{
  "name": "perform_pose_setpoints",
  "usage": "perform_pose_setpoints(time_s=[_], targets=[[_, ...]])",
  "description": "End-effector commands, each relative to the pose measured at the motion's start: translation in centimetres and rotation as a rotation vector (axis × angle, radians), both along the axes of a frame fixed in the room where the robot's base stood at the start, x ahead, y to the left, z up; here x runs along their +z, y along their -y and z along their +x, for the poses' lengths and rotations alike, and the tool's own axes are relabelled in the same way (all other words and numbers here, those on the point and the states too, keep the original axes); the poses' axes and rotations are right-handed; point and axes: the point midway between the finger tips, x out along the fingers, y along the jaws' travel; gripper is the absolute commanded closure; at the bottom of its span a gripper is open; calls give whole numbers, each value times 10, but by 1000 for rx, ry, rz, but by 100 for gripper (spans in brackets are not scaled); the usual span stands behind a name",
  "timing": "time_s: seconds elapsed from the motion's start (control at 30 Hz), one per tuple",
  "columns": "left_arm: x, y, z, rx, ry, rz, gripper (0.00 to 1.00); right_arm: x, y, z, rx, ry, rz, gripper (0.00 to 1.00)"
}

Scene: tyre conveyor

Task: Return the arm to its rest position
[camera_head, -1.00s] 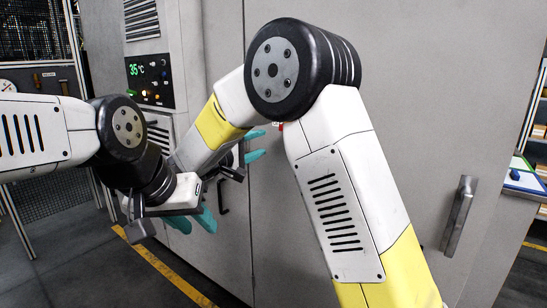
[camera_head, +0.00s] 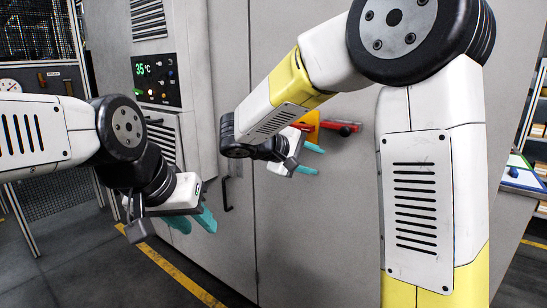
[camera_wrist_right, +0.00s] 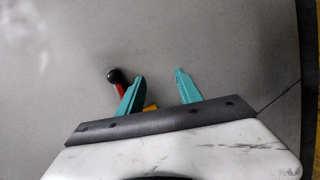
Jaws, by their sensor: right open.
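My right arm reaches in front of the grey cabinet in the head view. Its gripper (camera_head: 311,159) has two teal fingers, spread apart and empty. The right wrist view also shows this gripper (camera_wrist_right: 160,76) open, with only grey surface between the fingertips. My left gripper (camera_head: 195,222) hangs at the left, its teal fingers pointing down with a gap between them and nothing seen held. Part of its jaw is hidden by the wrist.
A red lever (camera_head: 340,127) with a black knob and a yellow-orange part (camera_head: 311,122) is on the cabinet (camera_head: 310,230), just behind my right gripper. The knob (camera_wrist_right: 115,75) shows beside a finger. A control panel (camera_head: 155,81) reads 35 °C. A table (camera_head: 520,178) stands at far right.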

Motion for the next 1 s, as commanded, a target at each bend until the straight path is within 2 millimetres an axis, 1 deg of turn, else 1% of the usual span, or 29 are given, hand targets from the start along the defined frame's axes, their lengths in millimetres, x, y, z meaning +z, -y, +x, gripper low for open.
perform_pose_setpoints(time_s=[0.03, 0.07, 0.1, 0.17, 0.2, 0.23, 0.3, 0.37, 0.4, 0.5, 0.6, 0.7, 0.8, 1.0], targets=[[0, 0, 0, 0, 0, 0, 64, -2, 20, -14, -35, -32, 57, 58], [0, 0, 0, 0, 0, 0, 64, -5, 29, -24, -56, -56, 96, 58], [0, 0, 0, 0, 0, 0, 64, -10, 43, -39, -83, -89, 155, 58], [0, 0, 0, 0, 0, 0, 64, -18, 60, -64, -123, -137, 262, 58], [0, 0, 0, 0, 0, 0, 64, -24, 70, -83, -148, -166, 341, 58], [0, 0, 0, 0, 0, 0, 64, -28, 75, -97, -165, -183, 404, 58], [0, 0, 0, 0, 0, 0, 64, -37, 82, -128, -196, -209, 552, 58], [0, 0, 0, 0, 0, 0, 64, -42, 82, -153, -215, -216, 681, 58], [0, 0, 0, 0, 0, 0, 64, -45, 80, -167, -224, -212, 767, 58], [0, 0, 0, 0, 0, 0, 64, -46, 70, -198, -233, -174, 971, 58], [0, 0, 0, 0, 0, 0, 64, -43, 59, -217, -230, -111, 1139, 58], [0, 0, 0, 0, 0, 0, 64, -37, 50, -228, -222, -48, 1257, 58], [0, 0, 0, 0, 0, 0, 64, -33, 44, -233, -215, -4, 1327, 58], [0, 0, 0, 0, 0, 0, 64, -31, 41, -235, -211, 16, 1360, 58]])
